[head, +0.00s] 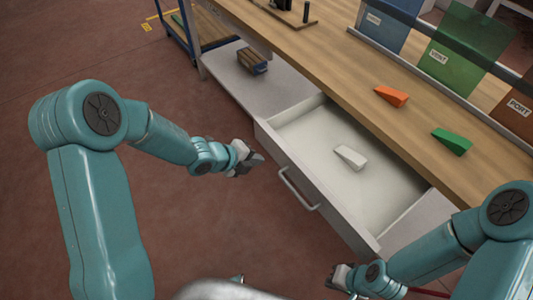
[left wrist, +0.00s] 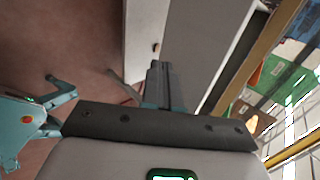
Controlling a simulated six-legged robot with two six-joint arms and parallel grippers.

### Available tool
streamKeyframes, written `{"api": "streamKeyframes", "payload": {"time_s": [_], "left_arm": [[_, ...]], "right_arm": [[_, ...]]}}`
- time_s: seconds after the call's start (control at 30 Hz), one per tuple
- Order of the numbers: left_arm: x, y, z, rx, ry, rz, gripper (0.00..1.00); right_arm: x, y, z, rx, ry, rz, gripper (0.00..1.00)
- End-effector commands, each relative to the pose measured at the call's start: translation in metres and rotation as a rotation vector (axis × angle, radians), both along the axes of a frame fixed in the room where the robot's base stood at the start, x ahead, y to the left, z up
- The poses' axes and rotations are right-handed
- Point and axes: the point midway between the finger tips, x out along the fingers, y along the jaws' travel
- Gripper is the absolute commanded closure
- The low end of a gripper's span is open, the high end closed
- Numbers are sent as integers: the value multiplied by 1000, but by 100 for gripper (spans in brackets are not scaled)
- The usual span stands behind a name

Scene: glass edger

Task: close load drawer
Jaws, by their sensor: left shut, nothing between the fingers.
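The load drawer (head: 375,209) stands pulled out from under the wooden bench in the head view. A white wedge-shaped piece (head: 350,157) lies inside it. Its bar handle (head: 297,190) is on the front panel. My left gripper (head: 256,162) is shut and empty, left of the drawer front's far end and apart from the handle. In the left wrist view the shut fingers (left wrist: 158,80) show in front of pale drawer panels. My right gripper (head: 340,277) is low in the head view near the drawer's near corner; its finger opening is too small to tell.
The wooden bench top (head: 340,75) holds an orange wedge (head: 391,96), a green wedge (head: 452,141) and coloured panels in a rack (head: 455,48). A small dark block (head: 252,61) sits on the lower shelf. A blue cart (head: 190,30) stands behind. Floor left of the drawer is clear.

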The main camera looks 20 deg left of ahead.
Motion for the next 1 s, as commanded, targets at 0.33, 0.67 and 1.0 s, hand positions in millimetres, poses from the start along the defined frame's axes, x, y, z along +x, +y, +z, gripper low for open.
{"api": "streamKeyframes", "payload": {"time_s": [0.33, 0.67, 1.0], "left_arm": [[31, -23, 3, 0, 0, 0, 100], [33, -24, 3, -1, 0, 1, 100], [52, -40, 4, 0, -3, -3, 100]], "right_arm": [[0, 0, 11, 0, 0, 0, 100], [0, 0, 11, 0, 0, 0, 100], [0, 0, 14, 0, 0, 0, 100]]}}
